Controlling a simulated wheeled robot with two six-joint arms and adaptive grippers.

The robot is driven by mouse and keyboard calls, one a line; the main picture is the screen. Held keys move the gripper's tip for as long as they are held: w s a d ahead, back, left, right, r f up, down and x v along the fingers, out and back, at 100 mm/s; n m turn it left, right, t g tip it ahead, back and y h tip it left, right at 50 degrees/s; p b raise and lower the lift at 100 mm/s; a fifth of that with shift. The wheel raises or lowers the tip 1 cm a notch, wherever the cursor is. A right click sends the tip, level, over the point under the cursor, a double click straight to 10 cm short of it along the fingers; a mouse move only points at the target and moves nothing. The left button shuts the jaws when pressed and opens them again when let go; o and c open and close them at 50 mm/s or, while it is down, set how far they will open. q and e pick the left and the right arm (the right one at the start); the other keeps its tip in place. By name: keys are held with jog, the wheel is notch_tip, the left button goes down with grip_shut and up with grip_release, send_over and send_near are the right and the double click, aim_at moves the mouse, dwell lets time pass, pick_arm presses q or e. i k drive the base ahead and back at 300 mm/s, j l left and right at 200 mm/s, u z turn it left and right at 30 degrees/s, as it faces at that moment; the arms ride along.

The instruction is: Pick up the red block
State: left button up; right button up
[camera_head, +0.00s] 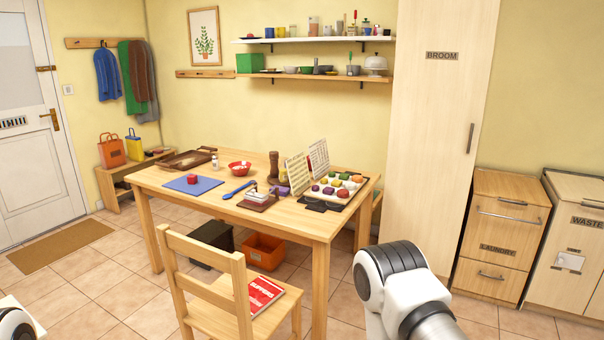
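Nothing covers the block. A white and dark arm link of mine shows at the bottom right, and a small piece of my other arm shows at the bottom left corner. Neither gripper is in the picture, and both arms are well apart from the table top and the block.
A wooden chair (210,284) with a red book (262,294) stands before the table. A brown tray (187,160), a blue spoon-like item (238,190), a red bowl (239,168) and an egg-like assortment board (345,188) share the table. Floor left of the chair is clear.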

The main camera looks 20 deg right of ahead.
aim_at(191, 179)
jog(key=i+j+z, duration=0.5)
jog(key=z, duration=0.2)
jog(key=i+j+z, duration=0.15)
jog(key=j+z, duration=0.15)
jog(key=j, duration=0.15)
jog(key=i+j+z, duration=0.1)
jog(key=j+z, duration=0.25)
jog(key=i+j+z, duration=0.1)
jog(key=j+z, duration=0.6)
jog(key=j, duration=0.2)
